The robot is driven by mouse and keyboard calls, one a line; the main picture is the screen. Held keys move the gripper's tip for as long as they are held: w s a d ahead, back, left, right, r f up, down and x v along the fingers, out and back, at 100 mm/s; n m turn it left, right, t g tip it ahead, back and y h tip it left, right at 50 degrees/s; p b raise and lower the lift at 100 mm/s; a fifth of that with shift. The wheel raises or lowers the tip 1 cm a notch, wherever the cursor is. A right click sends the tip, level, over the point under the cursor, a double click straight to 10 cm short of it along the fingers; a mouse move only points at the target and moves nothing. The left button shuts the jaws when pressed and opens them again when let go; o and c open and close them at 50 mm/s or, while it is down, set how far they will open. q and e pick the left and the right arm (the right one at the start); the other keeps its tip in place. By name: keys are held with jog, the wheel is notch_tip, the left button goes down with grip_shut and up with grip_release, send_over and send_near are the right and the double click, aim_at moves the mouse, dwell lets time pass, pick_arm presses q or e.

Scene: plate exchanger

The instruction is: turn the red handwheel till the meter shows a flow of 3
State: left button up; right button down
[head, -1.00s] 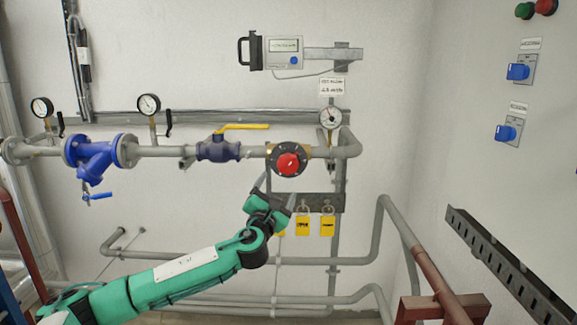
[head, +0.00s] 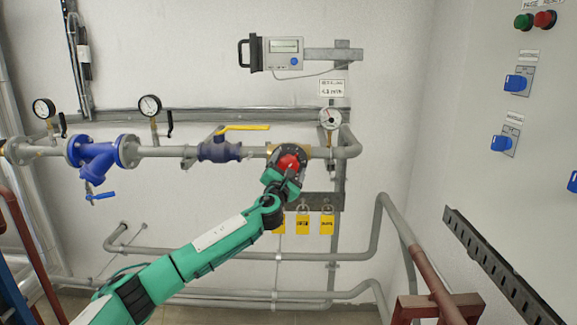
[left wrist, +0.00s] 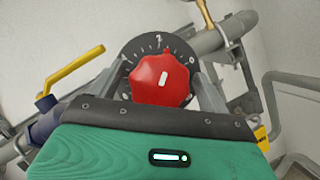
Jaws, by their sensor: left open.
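The red handwheel (head: 289,162) sits on a black dial on the grey pipe, right of the yellow-levered valve. In the left wrist view the red handwheel (left wrist: 160,79) has a white mark on its face, and the black dial (left wrist: 133,50) behind it bears white numbers. My left gripper (head: 284,172) is at the handwheel, covering its lower part. In the left wrist view its open fingers (left wrist: 164,88) stand on either side of the handwheel; I cannot tell whether they touch it. The meter (head: 284,52) is on the wall above; its reading is too small to read. My right gripper is not in view.
A yellow-levered ball valve (head: 220,148) is left of the handwheel. A round gauge (head: 330,118) stands just above and right. Yellow tags (head: 302,224) hang below. A wall panel with blue switches (head: 516,83) is at the right.

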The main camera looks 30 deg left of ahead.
pick_arm(q)
jog(key=c, duration=1)
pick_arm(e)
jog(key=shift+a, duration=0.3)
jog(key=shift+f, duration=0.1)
